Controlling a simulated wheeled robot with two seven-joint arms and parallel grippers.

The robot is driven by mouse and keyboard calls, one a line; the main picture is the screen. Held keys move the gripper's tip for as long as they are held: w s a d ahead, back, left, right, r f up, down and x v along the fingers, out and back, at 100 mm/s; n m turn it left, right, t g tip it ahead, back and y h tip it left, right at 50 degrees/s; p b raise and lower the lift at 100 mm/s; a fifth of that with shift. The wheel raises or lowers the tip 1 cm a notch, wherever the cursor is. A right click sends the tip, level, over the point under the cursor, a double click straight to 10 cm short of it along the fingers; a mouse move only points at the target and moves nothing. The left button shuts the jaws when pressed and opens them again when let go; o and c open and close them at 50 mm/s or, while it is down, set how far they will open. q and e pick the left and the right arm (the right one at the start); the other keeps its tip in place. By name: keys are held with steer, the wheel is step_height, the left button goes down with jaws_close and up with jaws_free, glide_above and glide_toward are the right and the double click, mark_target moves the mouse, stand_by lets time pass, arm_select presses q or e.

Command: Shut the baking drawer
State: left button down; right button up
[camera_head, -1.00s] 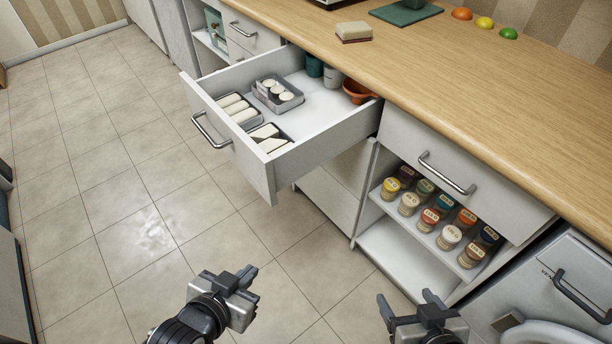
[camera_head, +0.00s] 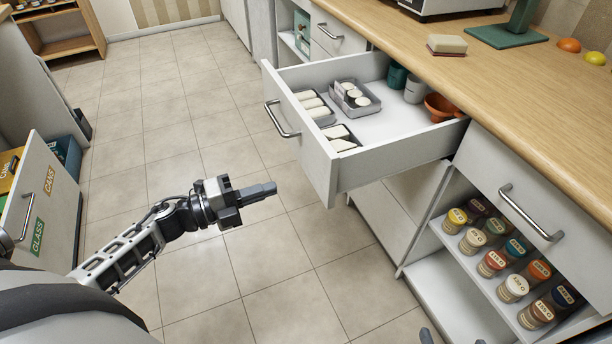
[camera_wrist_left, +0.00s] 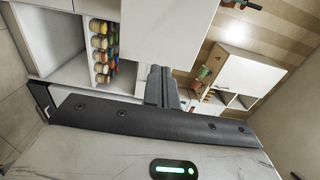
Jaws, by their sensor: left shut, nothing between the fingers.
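The baking drawer (camera_head: 318,140) is a white drawer pulled well out from under the wooden counter, with a bar handle (camera_head: 281,120) on its front. Inside it are a grey tray of white round items (camera_head: 353,97), dark trays of pale items (camera_head: 315,107), cups (camera_head: 398,77) and an orange bowl (camera_head: 441,107). My left gripper (camera_head: 268,190) is shut and empty, in front of the drawer front and apart from it. Its fingers also show in the left wrist view (camera_wrist_left: 160,86). Only a fingertip of my right gripper (camera_head: 426,336) shows at the bottom edge.
Right of the drawer is a closed drawer with a handle (camera_head: 530,212) above an open shelf of several spice jars (camera_head: 514,287). A bin drawer labelled glass and cans (camera_head: 42,200) stands out at the left. The tiled floor between is clear.

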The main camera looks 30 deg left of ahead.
mark_target(320, 173)
arm_select(q)
steer(key=x, duration=0.9)
steer(key=shift+w+d+p, duration=0.1)
steer(key=shift+w+p, duration=0.05)
steer(key=shift+p, duration=0.2)
steer(key=shift+w, duration=0.1)
